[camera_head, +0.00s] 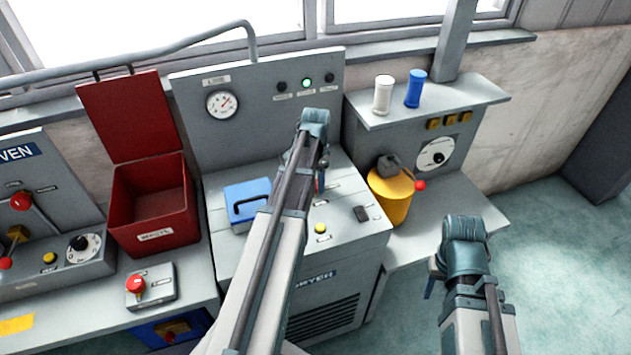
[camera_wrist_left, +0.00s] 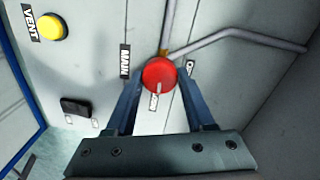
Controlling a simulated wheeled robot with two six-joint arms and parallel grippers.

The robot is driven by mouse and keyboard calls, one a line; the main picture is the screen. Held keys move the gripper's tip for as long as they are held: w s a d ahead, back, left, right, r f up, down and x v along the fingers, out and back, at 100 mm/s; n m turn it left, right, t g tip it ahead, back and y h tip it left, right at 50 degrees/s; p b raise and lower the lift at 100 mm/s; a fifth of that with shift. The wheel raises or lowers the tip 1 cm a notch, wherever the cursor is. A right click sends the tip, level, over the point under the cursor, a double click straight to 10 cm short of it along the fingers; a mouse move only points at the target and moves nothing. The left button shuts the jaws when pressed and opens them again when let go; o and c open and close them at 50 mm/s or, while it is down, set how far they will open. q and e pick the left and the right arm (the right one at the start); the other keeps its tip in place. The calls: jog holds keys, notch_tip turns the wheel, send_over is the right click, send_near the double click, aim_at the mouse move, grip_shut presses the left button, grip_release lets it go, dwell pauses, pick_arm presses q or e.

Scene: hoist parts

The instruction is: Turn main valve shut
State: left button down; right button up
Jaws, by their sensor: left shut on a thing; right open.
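The main valve's round red knob (camera_wrist_left: 158,74) shows in the left wrist view.
On the middle console are a blue box (camera_head: 247,203), a yellow button (camera_head: 320,228) and a black switch (camera_head: 361,214). A red open bin (camera_head: 152,205) stands at left. A yellow can (camera_head: 392,197) stands at right. A pipe (camera_wrist_left: 235,36) runs close beside the knob.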

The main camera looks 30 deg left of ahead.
aim_at(316, 183)
pick_arm(q)
jog(key=shift+m, duration=0.4)
dwell(0.3)
jog(key=shift+c, duration=1.3)
grip_release()
jog(key=shift+r, duration=0.15)
notch_tip(316, 183, up, 14)
jog(key=p, duration=1.4)
jog(key=shift+f, duration=0.2)
jog(key=shift+f, duration=0.1)
